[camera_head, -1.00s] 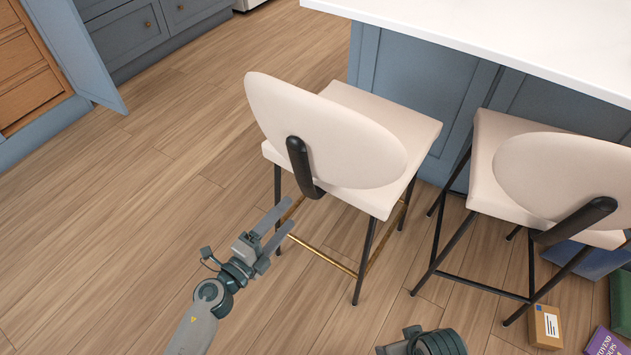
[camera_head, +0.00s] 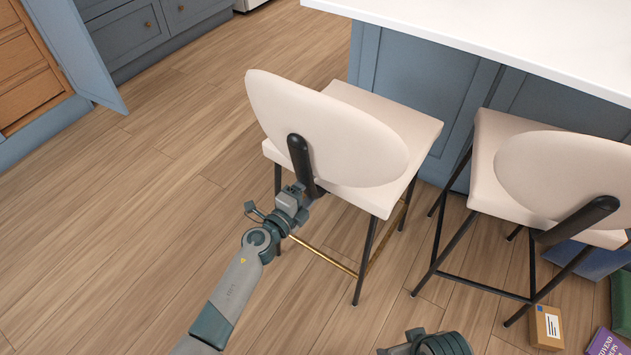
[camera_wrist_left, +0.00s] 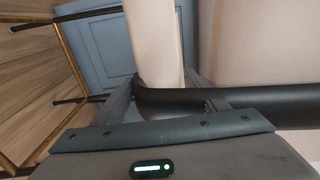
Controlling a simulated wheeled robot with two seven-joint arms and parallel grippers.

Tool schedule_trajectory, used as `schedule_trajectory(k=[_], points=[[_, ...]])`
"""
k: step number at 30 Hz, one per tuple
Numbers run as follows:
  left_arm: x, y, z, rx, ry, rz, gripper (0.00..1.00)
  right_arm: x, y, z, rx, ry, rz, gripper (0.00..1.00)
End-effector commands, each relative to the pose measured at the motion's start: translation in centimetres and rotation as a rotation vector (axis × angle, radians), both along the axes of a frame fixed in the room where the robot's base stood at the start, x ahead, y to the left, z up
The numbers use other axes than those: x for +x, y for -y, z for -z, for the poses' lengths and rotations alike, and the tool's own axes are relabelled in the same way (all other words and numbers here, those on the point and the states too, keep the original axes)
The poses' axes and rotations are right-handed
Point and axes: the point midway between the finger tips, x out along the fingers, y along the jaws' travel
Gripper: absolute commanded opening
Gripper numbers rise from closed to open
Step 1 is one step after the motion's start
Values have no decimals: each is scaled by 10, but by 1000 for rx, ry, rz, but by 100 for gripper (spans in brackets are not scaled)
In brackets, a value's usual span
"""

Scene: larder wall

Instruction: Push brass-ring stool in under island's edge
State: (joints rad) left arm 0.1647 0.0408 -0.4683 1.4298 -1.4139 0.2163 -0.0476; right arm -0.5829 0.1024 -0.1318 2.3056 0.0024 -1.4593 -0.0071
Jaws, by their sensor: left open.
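The brass-ring stool (camera_head: 330,130) has a cream seat and oval backrest, black legs and a brass foot ring. It stands upright beside the blue island (camera_head: 415,95), in front of the white worktop's edge (camera_head: 480,55). My left gripper (camera_head: 308,192) is behind it, at the black backrest support, with its fingertips partly hidden in the head view. In the left wrist view the fingers are apart, and the black support (camera_wrist_left: 155,98) runs across between them. I cannot tell whether they touch it. My right gripper's fingers are not visible.
A second cream stool (camera_head: 560,175) with black legs stands to the right. A cardboard box (camera_head: 546,327) and a purple book (camera_head: 607,343) lie near its feet. A blue cabinet door (camera_head: 75,50) hangs open at the far left. The floor left of the stool is clear.

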Motion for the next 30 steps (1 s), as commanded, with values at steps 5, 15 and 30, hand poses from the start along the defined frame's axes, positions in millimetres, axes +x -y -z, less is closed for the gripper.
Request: schedule_trajectory(k=[5, 15, 30], points=[[3, 2, -3, -2, 4, -1, 69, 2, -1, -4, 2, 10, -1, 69], [3, 2, -3, -2, 4, -1, 16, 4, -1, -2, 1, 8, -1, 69], [3, 2, 3, -1, 3, -1, 0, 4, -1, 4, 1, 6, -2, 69]])
